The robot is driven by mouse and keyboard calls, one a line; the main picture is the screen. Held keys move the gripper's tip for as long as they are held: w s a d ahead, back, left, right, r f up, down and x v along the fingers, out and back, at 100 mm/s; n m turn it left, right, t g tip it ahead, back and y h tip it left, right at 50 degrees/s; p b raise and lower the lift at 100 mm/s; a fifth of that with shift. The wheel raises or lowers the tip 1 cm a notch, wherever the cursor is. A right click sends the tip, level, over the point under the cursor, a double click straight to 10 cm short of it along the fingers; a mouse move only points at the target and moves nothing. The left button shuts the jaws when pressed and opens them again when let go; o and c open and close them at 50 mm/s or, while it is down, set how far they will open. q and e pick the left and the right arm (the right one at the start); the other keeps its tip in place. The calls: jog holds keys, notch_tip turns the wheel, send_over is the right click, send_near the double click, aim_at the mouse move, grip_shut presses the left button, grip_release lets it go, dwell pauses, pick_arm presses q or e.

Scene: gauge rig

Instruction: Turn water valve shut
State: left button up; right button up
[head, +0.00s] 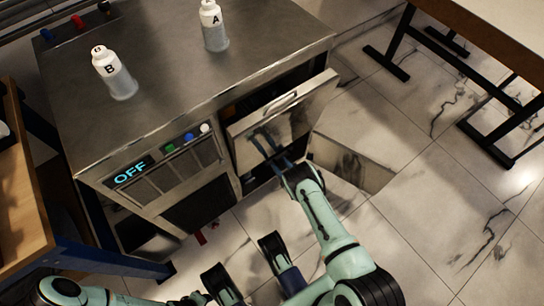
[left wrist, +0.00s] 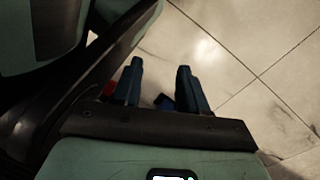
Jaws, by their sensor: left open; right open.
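The water valve cannot be made out for sure. The metal rig cabinet (head: 190,75) stands at the upper left, with a lit OFF display (head: 130,172) on its front. Its hinged door (head: 290,112) stands open, and the space behind it is mostly hidden. My right gripper (head: 272,147) is at the door's lower part, its blue fingers apart; contact with the door cannot be told. My left gripper (left wrist: 158,82) is open and empty over the floor in the left wrist view. A small red part (head: 201,238) shows low by the cabinet; a red bit also shows beside my left finger (left wrist: 108,90).
White bottles marked A (head: 213,25) and B (head: 113,73) stand on the cabinet top. Coloured buttons (head: 187,137) sit on its front. A wooden table (head: 25,205) is close on the left, another table (head: 490,35) at upper right. Tiled floor (head: 420,190) is clear on the right.

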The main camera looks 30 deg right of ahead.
pick_arm(q)
jog(key=shift+g, duration=0.7)
jog(key=s, duration=0.1)
jog(key=s+f+b, duration=0.1)
jog(key=s+f, duration=0.1)
jog(key=s, duration=0.1)
jog(key=shift+a+b, duration=0.25)
jog(key=shift+b, duration=0.05)
pick_arm(e)
jog(key=w, duration=0.5)
jog(key=shift+w+a, duration=0.15)
jog(key=shift+w, duration=0.25)
grip_shut()
